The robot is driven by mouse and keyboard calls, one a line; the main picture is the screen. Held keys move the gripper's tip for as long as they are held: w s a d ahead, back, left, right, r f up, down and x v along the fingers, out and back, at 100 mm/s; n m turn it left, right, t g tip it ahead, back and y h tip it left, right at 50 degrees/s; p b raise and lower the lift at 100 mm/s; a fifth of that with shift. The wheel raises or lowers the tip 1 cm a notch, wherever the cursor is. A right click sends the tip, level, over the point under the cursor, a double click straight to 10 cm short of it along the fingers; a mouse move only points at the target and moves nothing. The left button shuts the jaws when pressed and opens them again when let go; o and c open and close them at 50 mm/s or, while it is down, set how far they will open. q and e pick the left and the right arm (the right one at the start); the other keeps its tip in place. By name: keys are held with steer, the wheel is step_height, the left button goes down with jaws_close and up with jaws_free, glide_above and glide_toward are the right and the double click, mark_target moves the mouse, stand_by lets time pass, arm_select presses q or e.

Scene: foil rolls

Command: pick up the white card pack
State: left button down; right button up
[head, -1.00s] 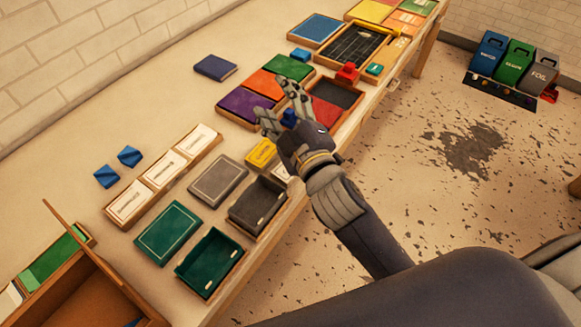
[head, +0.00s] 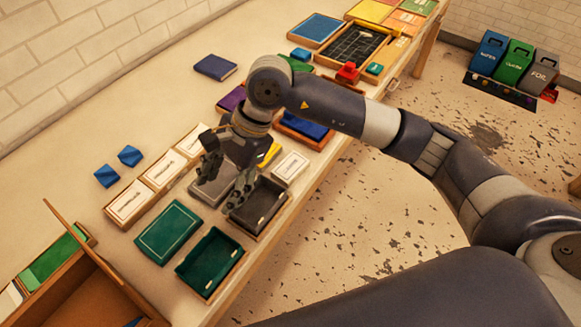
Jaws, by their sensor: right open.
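A white card pack (head: 291,167) lies flat on the table near its front edge, right of the open black box (head: 273,208). Three more white packs lie in a row in a long wooden tray: a near one (head: 131,203), a middle one (head: 163,171) and a far one (head: 193,140). Which one the task means I cannot tell. My right gripper (head: 224,183) is open, its fingers pointing down over the grey pack (head: 207,188) and the black box's edge. Nothing shows between its fingers. The lone white pack is to its right. My left gripper is not in view.
A green pack (head: 168,232) and an open green box (head: 211,262) lie nearer. A yellow piece (head: 269,154) is beside the gripper. My right arm crosses the table and hides several coloured trays. A wooden box (head: 95,288) stands at lower left.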

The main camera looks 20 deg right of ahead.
steer(key=w+d+t+h, duration=0.1)
steer(key=w+d+h, duration=0.25)
steer(key=d, duration=0.35)
steer(key=w+d+t+h, duration=0.1)
steer(key=w+d+h, duration=0.25)
steer(key=d, duration=0.35)
steer(key=p, duration=0.2)
glide_above(291, 166)
steer(key=shift+h, duration=0.3)
steer(key=f, duration=0.4)
steer(key=shift+s+a, duration=0.3)
steer(key=shift+s, duration=0.05)
steer(key=shift+f, duration=0.55)
steer(key=f, duration=0.1)
steer(key=f+p, duration=0.2)
steer(key=f, duration=0.1)
steer(key=shift+w+d+f, duration=0.1)
steer(key=shift+w+d, duration=0.05)
steer(key=shift+w, duration=0.1)
steer(key=shift+f, duration=0.2)
steer(key=c, duration=0.9)
